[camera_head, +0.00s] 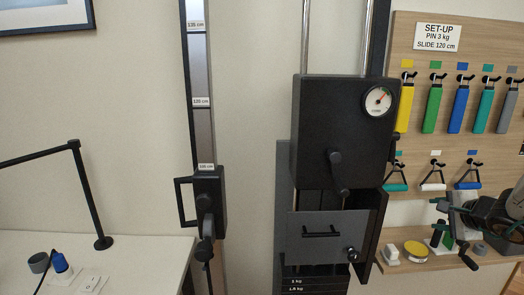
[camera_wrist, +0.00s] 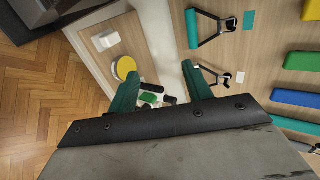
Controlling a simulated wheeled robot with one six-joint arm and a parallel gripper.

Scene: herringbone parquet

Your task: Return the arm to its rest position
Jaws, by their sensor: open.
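My gripper (camera_head: 455,232) is at the right of the head view, in front of the pegboard's lower part and the small shelf. In the wrist view my gripper (camera_wrist: 160,78) shows two teal fingers spread apart with nothing held between them. Past the fingers lie a green item (camera_wrist: 149,97) and dark parts on the shelf. My arm runs out of the head view at the right edge, so most of it is hidden.
The wooden pegboard (camera_head: 460,115) holds coloured handles. The shelf below carries a yellow disc (camera_head: 415,249) and a white block (camera_head: 391,255). A black weight machine (camera_head: 343,140) and slide column (camera_head: 201,80) stand left. Parquet floor (camera_wrist: 60,85) is clear in the wrist view.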

